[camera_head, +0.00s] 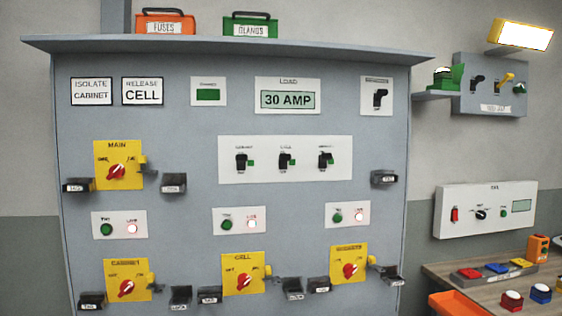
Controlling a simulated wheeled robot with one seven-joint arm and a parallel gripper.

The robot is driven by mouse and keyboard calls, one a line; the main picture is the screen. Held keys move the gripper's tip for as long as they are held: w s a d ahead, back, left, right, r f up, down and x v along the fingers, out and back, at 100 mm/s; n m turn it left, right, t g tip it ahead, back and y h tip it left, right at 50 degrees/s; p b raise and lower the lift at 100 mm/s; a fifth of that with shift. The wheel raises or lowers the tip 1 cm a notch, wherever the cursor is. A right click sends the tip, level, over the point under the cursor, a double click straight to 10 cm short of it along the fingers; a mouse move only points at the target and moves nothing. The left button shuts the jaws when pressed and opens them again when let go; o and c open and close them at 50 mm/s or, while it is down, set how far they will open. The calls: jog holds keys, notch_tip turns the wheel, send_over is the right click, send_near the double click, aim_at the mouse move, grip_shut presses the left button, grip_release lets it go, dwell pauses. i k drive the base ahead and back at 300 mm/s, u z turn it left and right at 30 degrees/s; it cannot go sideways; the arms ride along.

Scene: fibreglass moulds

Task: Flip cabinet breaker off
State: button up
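A white breaker plate (285,178) on the grey panel carries three black toggles. The left toggle, the cabinet breaker (241,161), has a small label above it that seems to read CABINET and a green mark at its right. Its lever position is too small to tell. The middle toggle (285,160) seems labelled CELL; the right toggle (326,160) has an unreadable label. A yellow CABINET switch (127,287) with a red rotary knob sits at the lower left. My gripper is not in view.
Yellow MAIN (118,165) and CELL (243,273) switches and black holders (174,183) stick out from the panel. Indicator plates (119,224) show lit lamps. A load display (288,100) reads 30 AMP. A bench (480,290) with coloured buttons stands at lower right.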

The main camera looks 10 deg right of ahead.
aim_at(240, 158)
jog(key=u, duration=0.45)
jog(key=i, duration=1.3)
jog(key=z, duration=0.45)
